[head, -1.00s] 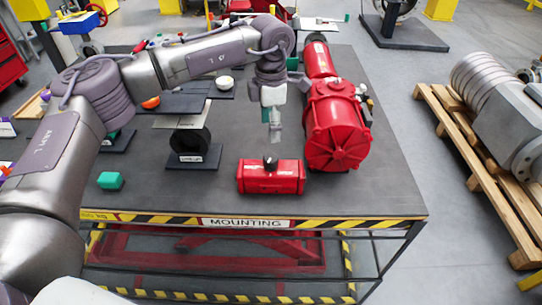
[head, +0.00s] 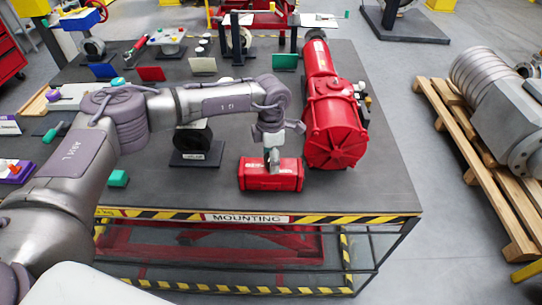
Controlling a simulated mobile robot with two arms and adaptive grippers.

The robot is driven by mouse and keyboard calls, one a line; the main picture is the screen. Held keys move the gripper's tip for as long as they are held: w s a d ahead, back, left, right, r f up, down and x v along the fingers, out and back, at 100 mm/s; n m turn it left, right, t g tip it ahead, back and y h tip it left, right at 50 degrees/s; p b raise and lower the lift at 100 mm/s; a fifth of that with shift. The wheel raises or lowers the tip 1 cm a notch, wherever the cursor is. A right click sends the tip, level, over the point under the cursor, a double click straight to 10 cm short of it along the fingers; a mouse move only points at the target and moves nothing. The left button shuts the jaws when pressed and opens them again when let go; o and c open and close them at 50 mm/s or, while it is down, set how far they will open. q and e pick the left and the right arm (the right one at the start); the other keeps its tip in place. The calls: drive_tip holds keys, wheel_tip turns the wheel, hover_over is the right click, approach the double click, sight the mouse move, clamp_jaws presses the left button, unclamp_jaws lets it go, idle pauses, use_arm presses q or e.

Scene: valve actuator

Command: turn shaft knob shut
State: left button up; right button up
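A small red box-shaped actuator (head: 288,181) lies near the front edge of the table. A black shaft knob stood on its top in the earlier frame; now my gripper hides it. My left gripper (head: 274,160) points straight down over the top middle of this actuator, its fingertips at the knob's place. I cannot tell whether the fingers touch or grip the knob, or how far apart they are. My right gripper is not in view.
A large red actuator (head: 335,130) stands close right of my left gripper. A black ring on a labelled stand (head: 195,158) is to the left. A green block (head: 117,178) lies farther left. The front right of the table (head: 370,190) is clear.

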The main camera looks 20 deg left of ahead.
use_arm(q)
drive_tip(key=c, duration=1.1)
drive_tip(key=shift+f+m+b, duration=0.2)
drive_tip(key=shift+m+b, duration=0.6)
drive_tip(key=shift+b, duration=0.4)
drive_tip(key=m+b, duration=0.5)
drive_tip(key=shift+b, duration=0.35)
drive_tip(key=m+b, duration=0.3)
drive_tip(key=shift+m, duration=0.3)
drive_tip(key=shift+r+m+b, duration=0.15)
drive_tip(key=shift+m+b, duration=0.4)
drive_tip(key=shift+m, duration=0.4)
drive_tip(key=shift+r+m+b, duration=0.1)
drive_tip(key=shift+m+b, duration=0.4)
drive_tip(key=shift+m, duration=0.45)
drive_tip(key=o, duration=1.2)
drive_tip(key=shift+c, duration=0.2)
